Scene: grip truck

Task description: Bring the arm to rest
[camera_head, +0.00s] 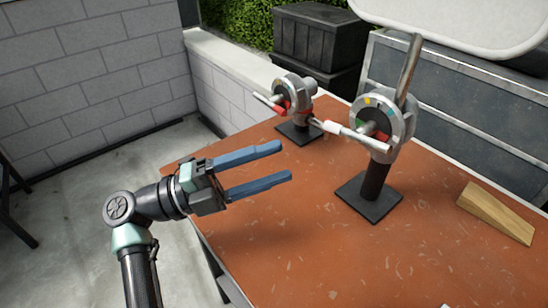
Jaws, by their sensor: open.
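My gripper (285,161) is open and empty, with its two blue fingers apart and pointing right. It is above the left part of the orange-brown table (290,255). My arm (138,265) comes up from the bottom left and bends at the wrist toward the table. The fingertips appear apart from the two clamp heads on stands, though the exact depth gap is hard to tell.
A near grip head (372,125) and a far grip head (293,95) stand on dark square bases, with rods sticking out. A wooden wedge (495,212) lies at right. Dark crates (318,38) and a grey case (460,110) stand behind. The front of the table is mostly clear.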

